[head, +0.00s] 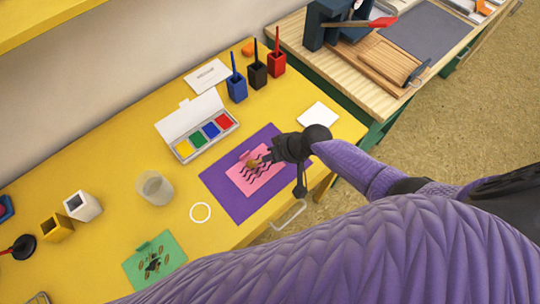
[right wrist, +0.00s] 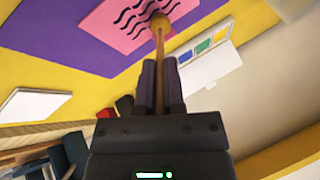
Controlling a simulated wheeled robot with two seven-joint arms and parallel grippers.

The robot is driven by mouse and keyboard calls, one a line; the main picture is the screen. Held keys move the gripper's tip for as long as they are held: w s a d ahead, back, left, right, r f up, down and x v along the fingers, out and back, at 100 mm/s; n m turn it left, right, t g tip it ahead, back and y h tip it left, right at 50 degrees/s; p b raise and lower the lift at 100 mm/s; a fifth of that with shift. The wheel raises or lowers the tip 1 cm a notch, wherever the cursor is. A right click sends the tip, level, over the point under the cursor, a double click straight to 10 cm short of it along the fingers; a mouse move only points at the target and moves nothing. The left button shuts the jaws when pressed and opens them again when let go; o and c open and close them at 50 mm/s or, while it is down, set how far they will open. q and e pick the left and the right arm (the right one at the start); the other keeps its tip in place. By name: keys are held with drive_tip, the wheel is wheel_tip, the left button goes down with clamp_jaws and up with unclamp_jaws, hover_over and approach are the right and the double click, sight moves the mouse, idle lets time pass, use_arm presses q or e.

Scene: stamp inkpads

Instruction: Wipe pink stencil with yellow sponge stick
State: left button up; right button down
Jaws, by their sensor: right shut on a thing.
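The pink stencil (head: 240,178) with black wavy cut-outs lies on a purple sheet (head: 222,183); the pink stencil also shows at the top of the right wrist view (right wrist: 112,28). My right gripper (head: 268,157) is over the right part of the stencil. In the right wrist view its fingers (right wrist: 160,88) are shut on the thin wooden shaft of the sponge stick (right wrist: 160,48). The stick's rounded yellow-brown sponge tip (right wrist: 160,21) is over the stencil, near the wavy lines; I cannot tell whether it touches. The tip also shows in the head view (head: 252,163). My left gripper is out of view.
An open paint box (head: 183,150) stands behind the purple sheet, with blue, black and red brush holders (head: 257,75) farther back. A white pad (head: 318,115) lies right. A cup (head: 154,188), white ring (head: 200,212) and green stencil (head: 154,262) are on the left.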

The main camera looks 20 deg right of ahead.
drive_tip(key=shift+w+d+b, duration=0.3)
drive_tip(key=shift+d, duration=0.4)
use_arm(q)
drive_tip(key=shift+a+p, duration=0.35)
drive_tip(key=shift+p, duration=0.1)
use_arm(e)
drive_tip(key=shift+r, duration=0.45)
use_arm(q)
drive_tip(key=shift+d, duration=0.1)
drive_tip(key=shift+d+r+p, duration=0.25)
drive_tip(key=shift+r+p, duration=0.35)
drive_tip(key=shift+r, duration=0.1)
use_arm(e)
drive_tip(key=s, duration=0.1)
drive_tip(key=s+d, duration=0.1)
drive_tip(key=shift+s, duration=0.3)
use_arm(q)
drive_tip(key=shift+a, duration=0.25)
